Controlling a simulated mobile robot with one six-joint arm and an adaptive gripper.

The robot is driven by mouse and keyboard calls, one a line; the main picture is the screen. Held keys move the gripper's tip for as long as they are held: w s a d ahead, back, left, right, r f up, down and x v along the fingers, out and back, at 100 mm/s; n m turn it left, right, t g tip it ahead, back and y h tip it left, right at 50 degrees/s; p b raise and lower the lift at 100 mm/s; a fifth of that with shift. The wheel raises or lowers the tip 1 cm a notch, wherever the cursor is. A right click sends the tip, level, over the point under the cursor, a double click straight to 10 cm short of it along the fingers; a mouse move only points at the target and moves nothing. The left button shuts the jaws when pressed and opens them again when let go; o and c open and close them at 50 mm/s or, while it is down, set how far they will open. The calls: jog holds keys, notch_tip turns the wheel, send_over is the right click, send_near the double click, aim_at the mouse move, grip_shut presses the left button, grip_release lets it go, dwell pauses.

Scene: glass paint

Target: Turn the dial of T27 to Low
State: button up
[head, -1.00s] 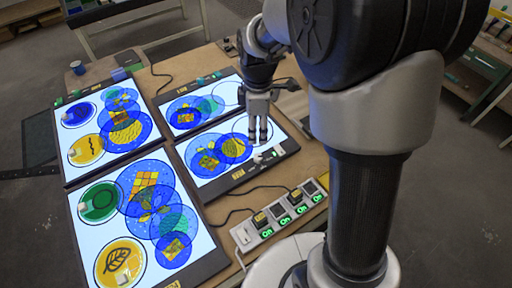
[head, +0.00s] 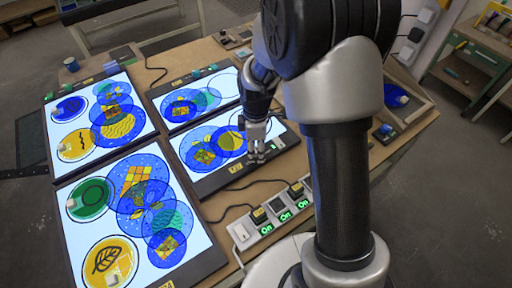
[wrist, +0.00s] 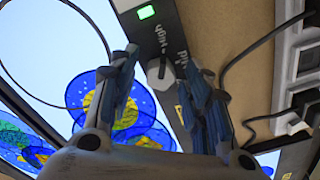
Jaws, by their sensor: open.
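My gripper (head: 257,152) is over the front right edge of the lower right light panel (head: 207,186). In the wrist view the gripper's two fingers (wrist: 157,62) are open, one on each side of a small grey dial (wrist: 158,74) on the panel's dark frame. Whether they touch it I cannot tell. The words High and Mid read beside the dial; Low is not visible. A green light (wrist: 147,12) is lit near it. The panel's yellow tag (head: 235,169) is too small to read, so I cannot confirm T27. In the head view the fingers hide the dial.
Three other lit panels lie on the table: far left (head: 52,148), front left (head: 60,197) and upper right (head: 166,132). A power strip (head: 240,234) with green On lights and cables lies in front. A tray (head: 424,104) stands at the right.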

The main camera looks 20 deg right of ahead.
grip_shut()
dwell(0.5)
